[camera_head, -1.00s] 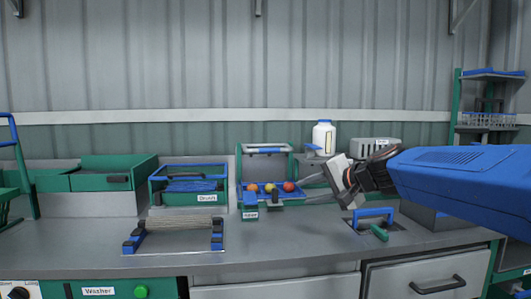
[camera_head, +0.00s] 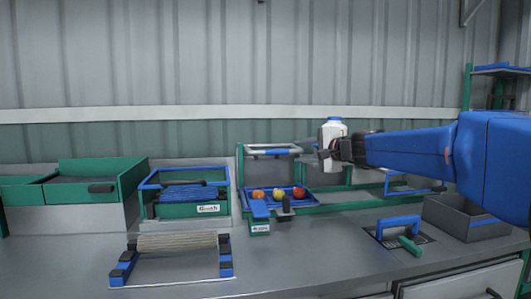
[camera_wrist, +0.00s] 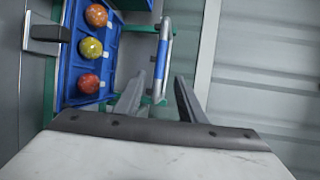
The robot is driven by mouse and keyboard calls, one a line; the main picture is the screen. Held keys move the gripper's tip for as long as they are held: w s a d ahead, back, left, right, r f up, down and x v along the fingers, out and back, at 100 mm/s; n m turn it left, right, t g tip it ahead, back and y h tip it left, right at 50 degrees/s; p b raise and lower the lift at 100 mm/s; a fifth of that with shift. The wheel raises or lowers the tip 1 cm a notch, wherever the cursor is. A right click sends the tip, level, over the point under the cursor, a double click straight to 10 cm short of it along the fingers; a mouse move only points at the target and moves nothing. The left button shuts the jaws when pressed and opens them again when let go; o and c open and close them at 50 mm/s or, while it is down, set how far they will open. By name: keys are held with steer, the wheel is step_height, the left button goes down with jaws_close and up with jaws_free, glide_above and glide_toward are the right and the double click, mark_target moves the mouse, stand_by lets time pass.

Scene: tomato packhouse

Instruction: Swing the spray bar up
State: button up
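The spray bar (camera_head: 272,152), a pale bar with a blue sleeve, lies level across the top of the green frame behind the tomato tray. It also shows in the wrist view (camera_wrist: 163,48). My gripper (camera_head: 312,153) is at the right of the bar, at about its height, pointing left. In the wrist view my gripper (camera_wrist: 160,78) is open, with its fingers apart and nothing held. The bar's blue sleeve appears beyond and between the fingertips; whether they reach around it I cannot tell.
Three tomatoes (camera_head: 278,194) sit in the blue tray (camera_head: 292,204) below the bar. A blue-framed brush unit (camera_head: 187,179) is at the left, with a roller stand (camera_head: 176,241) in front. The counter's front middle is clear.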

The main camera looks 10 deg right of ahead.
mark_target(272, 152)
steer(key=x, duration=1.7)
steer(key=shift+w+a+f, duration=0.15)
steer(key=shift+w, duration=0.1)
jaws_close()
